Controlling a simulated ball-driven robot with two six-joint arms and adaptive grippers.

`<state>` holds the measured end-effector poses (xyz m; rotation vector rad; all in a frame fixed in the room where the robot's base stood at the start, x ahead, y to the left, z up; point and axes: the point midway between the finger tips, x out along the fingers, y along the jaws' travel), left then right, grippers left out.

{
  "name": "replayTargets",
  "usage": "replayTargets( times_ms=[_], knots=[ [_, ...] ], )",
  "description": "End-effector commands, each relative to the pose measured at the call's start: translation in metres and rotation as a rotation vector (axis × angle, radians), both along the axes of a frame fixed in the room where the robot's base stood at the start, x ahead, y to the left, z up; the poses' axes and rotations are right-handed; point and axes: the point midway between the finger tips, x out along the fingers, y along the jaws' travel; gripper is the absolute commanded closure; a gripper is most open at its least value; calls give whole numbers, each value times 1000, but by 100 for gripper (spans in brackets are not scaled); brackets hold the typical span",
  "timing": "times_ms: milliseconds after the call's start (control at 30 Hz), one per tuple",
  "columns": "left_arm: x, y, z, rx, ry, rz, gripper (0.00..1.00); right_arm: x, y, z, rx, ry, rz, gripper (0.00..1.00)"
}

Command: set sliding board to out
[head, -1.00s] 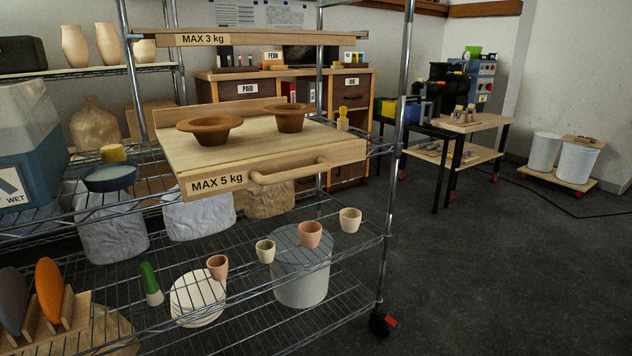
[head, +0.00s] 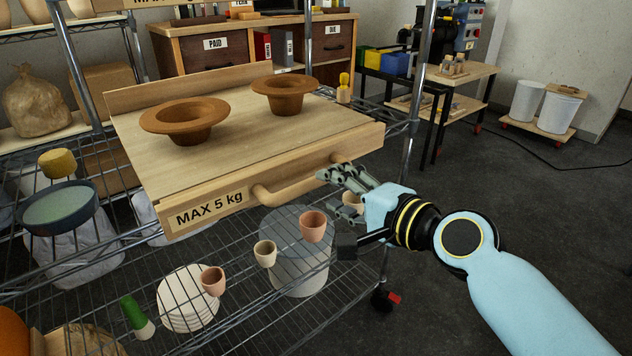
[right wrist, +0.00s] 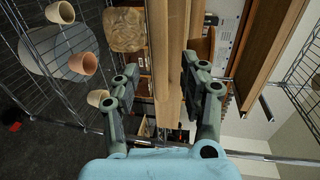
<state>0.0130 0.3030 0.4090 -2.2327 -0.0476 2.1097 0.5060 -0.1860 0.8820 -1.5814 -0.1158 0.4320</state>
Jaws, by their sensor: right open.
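The sliding board (head: 217,118) is a pale wooden board on the wire shelf, marked "MAX 5 kg", with a round wooden handle bar (head: 295,186) along its front edge. Two brown wide-rimmed pots stand on it: the left pot (head: 186,119) and the right pot (head: 285,93). My right gripper (head: 336,193) is open at the right end of the handle. In the right wrist view its fingers (right wrist: 163,72) lie either side of a wooden strip (right wrist: 172,60); whether they touch it is unclear. My left gripper is out of view.
Below, the wire shelf holds small cups, including a pink cup (head: 313,227), and a stack of white plates (head: 188,298). A blue bowl (head: 58,208) stands left of the board. A metal post (head: 424,62) rises at its right.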

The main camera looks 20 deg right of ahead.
Motion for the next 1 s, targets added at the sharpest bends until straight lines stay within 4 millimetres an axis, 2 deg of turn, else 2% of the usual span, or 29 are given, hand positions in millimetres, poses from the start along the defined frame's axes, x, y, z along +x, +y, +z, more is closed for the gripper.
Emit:
replayTargets(
  times_ms=[100,300,700,1000],
  knots=[
    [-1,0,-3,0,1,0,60,23,8,-5,0,-2,-1,56],
    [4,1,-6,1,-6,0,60,48,17,-11,-2,-1,-1,56],
    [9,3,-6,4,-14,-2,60,55,20,-12,-3,0,0,57],
    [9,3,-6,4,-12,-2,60,55,20,-13,-3,0,0,97]
  ],
)
